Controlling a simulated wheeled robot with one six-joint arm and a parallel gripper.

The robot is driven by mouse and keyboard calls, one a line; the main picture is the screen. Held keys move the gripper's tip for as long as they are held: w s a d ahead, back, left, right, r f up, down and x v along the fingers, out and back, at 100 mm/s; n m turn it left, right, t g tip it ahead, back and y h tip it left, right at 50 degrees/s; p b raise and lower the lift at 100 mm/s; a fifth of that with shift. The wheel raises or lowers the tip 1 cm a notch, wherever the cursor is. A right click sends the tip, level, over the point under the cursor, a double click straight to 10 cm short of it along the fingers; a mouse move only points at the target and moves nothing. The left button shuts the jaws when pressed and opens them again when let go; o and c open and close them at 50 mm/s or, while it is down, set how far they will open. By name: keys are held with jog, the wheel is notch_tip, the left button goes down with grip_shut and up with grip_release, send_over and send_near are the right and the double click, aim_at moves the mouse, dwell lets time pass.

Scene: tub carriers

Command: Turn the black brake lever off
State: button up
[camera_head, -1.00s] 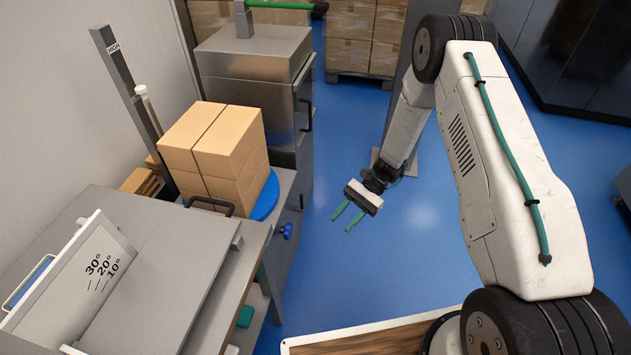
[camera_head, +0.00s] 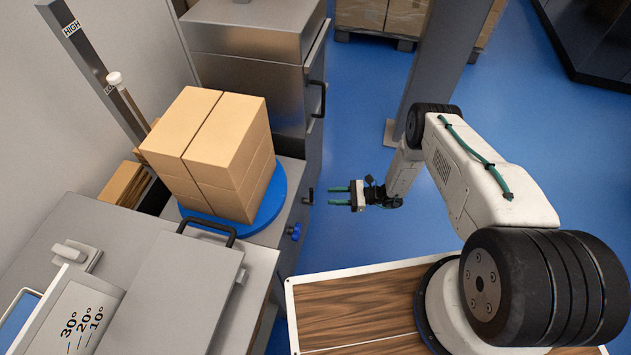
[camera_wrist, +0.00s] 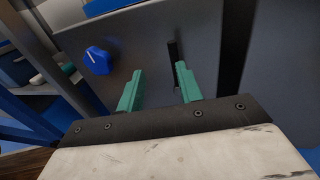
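The black brake lever (camera_head: 308,196) sticks out from the side of the grey cabinet that bears the blue turntable (camera_head: 284,190). In the wrist view the lever (camera_wrist: 172,50) is a narrow upright dark bar on the grey panel. My gripper (camera_head: 331,196) has two green fingers spread apart with nothing between them. It points left at the lever, with a small gap in the head view. In the wrist view the gripper (camera_wrist: 159,70) faces the panel, and the lever lies ahead, nearer the right finger. The lever's exact angle is hard to tell.
A blue knob (camera_head: 296,232) sits below the lever; in the wrist view the knob (camera_wrist: 97,60) is left of the fingers. Stacked cardboard boxes (camera_head: 215,145) stand on the turntable. A steel cabinet (camera_head: 255,75) stands behind. Blue floor (camera_head: 350,120) is open on the right.

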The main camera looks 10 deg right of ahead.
jog(key=w+a, duration=0.3)
jog(key=a, duration=0.4)
jog(key=shift+w+r+t, duration=0.15)
jog(key=shift+r+t, duration=0.15)
grip_shut()
jog(key=shift+s+d, duration=0.15)
jog(key=shift+s, duration=0.05)
